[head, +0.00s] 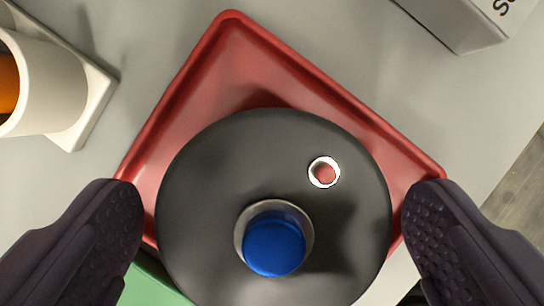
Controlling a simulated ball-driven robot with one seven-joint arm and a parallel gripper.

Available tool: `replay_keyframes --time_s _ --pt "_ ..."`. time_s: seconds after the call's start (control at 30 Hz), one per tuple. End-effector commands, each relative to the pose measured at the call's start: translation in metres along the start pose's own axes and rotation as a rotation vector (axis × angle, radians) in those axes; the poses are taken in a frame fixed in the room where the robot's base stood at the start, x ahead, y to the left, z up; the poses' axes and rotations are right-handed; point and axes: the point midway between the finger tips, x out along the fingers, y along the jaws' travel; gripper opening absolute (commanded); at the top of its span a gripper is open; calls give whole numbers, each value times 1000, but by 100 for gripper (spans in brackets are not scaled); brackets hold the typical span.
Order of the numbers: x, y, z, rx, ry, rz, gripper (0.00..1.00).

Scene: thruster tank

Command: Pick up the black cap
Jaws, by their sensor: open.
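The black cap (220,190) is a wide, round, dark disc with a blue knob (274,248) set in a metal ring and a small white-rimmed hole (324,172) through which red shows. It lies over a red square tray (232,50), and its lower edge reaches the bottom of the picture. My gripper (272,210) is open. Its two dark, textured fingers stand left and right of the cap, with a gap to its rim on each side. Whether the fingertips are level with the cap I cannot tell.
A cream cup (50,85) with something orange inside stands on a pale square plate (92,108) at the left. A grey box (460,20) is at the top right. A green surface (150,285) shows at the lower left. Grey tabletop above the tray is clear; its edge shows at the right.

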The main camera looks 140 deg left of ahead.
Motion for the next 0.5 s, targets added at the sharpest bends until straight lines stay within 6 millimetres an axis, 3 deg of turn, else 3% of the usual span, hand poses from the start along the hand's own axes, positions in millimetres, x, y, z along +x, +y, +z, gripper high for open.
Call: replay_keyframes --time_s 0.03,0.1,0.33,0.5 --pt "15 0 2 1 0 2 100" --pt "22 1 1 1 0 2 100" --pt "21 0 0 -1 1 0 100" --pt "21 0 0 -1 1 0 61"
